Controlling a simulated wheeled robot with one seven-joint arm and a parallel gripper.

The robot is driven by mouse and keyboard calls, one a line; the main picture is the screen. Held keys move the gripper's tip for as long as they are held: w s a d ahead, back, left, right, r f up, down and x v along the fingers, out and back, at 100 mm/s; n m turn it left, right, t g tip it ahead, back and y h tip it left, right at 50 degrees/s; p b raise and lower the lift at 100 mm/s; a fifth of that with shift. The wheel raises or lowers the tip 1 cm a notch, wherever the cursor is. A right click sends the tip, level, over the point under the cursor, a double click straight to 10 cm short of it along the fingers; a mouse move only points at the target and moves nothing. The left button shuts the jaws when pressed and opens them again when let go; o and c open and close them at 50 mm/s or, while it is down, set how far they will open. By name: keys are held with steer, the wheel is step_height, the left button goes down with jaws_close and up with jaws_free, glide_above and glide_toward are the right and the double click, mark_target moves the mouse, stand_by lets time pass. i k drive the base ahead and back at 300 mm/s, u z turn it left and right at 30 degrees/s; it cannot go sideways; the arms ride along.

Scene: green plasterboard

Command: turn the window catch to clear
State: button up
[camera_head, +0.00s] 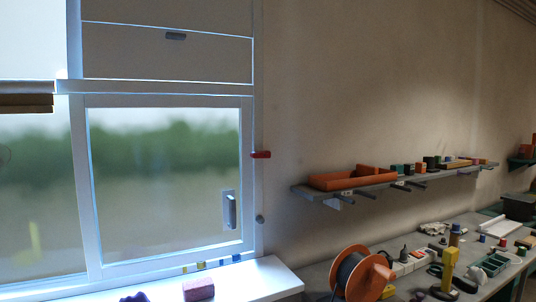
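The window (248,180) has a white frame and a pane with a blurred green view behind it. A small red catch (261,155) sits on the right side of the frame and lies about level, reaching across the frame edge. A grey upright handle on a plate (230,210) is on the lower right of the pane. A small grey round knob (260,219) is on the frame below the red catch. My gripper is not in view.
A white sill (235,281) below holds a purple block (198,290) and several small coloured pieces. At right, a wall shelf (335,191) carries an orange tray (350,179). An orange reel (362,275) and tools crowd the bench. The wall beside the catch is bare.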

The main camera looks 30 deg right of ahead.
mark_target(260, 154)
steer(key=z, duration=1)
steer(key=i, duration=0.9)
steer(key=z, duration=0.9)
